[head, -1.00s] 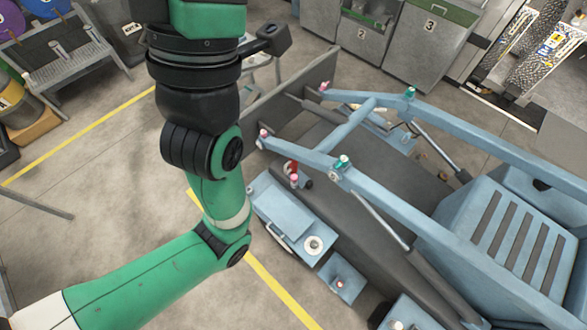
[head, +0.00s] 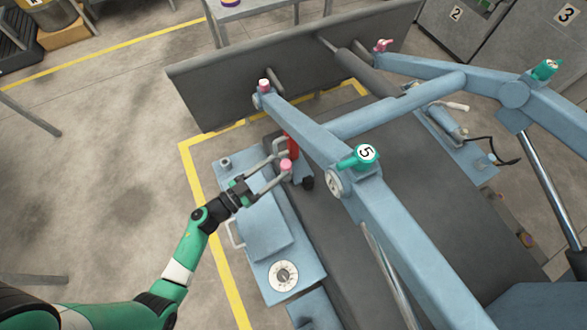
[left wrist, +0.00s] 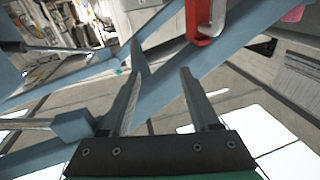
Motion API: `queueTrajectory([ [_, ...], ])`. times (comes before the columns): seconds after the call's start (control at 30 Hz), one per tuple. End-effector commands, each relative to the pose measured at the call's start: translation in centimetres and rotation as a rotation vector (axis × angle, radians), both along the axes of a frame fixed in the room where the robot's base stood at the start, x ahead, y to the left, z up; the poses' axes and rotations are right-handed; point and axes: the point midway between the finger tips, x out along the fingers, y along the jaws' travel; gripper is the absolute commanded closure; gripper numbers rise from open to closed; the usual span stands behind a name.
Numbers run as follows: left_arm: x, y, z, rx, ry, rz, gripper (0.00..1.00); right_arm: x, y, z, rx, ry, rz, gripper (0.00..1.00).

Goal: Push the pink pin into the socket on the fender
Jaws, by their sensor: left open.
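A pink pin (head: 286,164) stands at the far right corner of the light blue fender box (head: 262,228) in the head view. It shows between the fingertips of my left gripper (head: 282,167), which is open. I cannot tell from this view whether the fingers touch it. In the left wrist view the open fingers (left wrist: 162,72) show no pin between them. Part of a pink thing (left wrist: 294,13) is at the upper right edge there. A small grey fitting (head: 225,162) is at the fender's far left corner; I cannot tell whether it is the socket. My right gripper is out of view.
A red-and-grey clamp-like part (head: 294,148) stands close beyond the fingertips. The blue loader arm (head: 320,140) runs just to the right, with a pink-topped pin (head: 264,86) at its end and a teal fitting (head: 362,157) marked 5.

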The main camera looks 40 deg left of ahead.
Motion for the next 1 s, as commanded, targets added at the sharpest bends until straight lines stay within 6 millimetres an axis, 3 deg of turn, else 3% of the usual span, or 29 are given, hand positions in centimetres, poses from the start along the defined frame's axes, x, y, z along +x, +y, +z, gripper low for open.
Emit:
queueTrajectory([
  [0.03, -1.4, 0.5, -5.7, -0.022, 0.034, 0.030, 0.38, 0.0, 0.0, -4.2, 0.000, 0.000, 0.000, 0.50],
  [0.1, -2.7, 0.9, -8.5, -0.038, 0.060, 0.059, 0.38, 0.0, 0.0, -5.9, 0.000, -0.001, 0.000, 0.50],
  [0.2, -3.6, 1.5, -10.6, -0.050, 0.076, 0.087, 0.38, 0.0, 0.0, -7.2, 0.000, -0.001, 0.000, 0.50],
  [0.47, -3.2, 1.9, -10.6, -0.048, 0.073, 0.098, 0.38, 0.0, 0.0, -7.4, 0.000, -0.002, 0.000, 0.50],
  [0.8, 2.4, 1.7, -10.7, -0.047, 0.071, 0.097, 0.38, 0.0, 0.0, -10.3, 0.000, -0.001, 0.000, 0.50],
  [1.0, 3.1, 1.8, -10.6, -0.048, 0.073, 0.100, 0.38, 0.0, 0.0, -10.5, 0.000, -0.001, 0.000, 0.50],
])
